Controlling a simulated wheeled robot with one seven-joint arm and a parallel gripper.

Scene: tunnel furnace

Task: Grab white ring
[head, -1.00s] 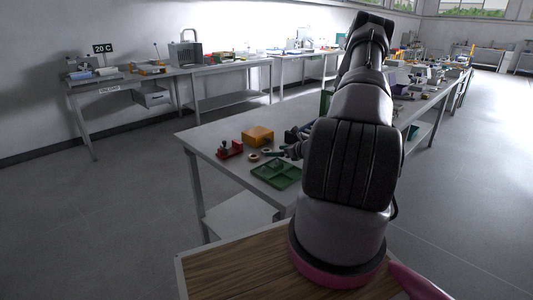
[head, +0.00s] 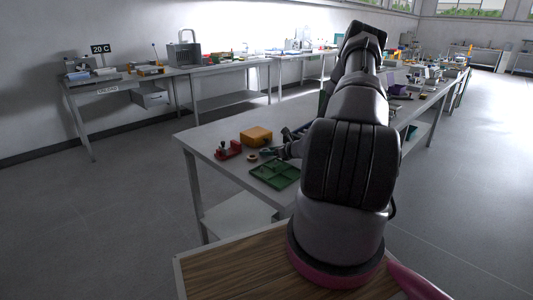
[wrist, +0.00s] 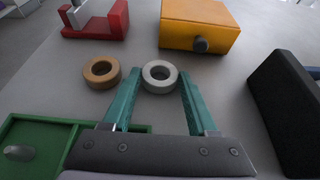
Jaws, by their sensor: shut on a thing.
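The white ring (wrist: 159,76) lies flat on the grey table in the wrist view. My gripper (wrist: 158,83) has its two teal fingers on either side of it and is shut on it. In the head view my gripper (head: 276,151) is low over the table, and the white ring is hard to make out there. A tan wooden ring (wrist: 101,72) lies just left of the white ring, apart from the left finger. It also shows in the head view (head: 252,157).
A green divided tray (wrist: 28,135) lies to the near left. A red holder (wrist: 103,22) and an orange box (wrist: 199,24) with a dark knob stand behind the rings. A black object (wrist: 288,100) is at the right. The surface between rings and box is bare.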

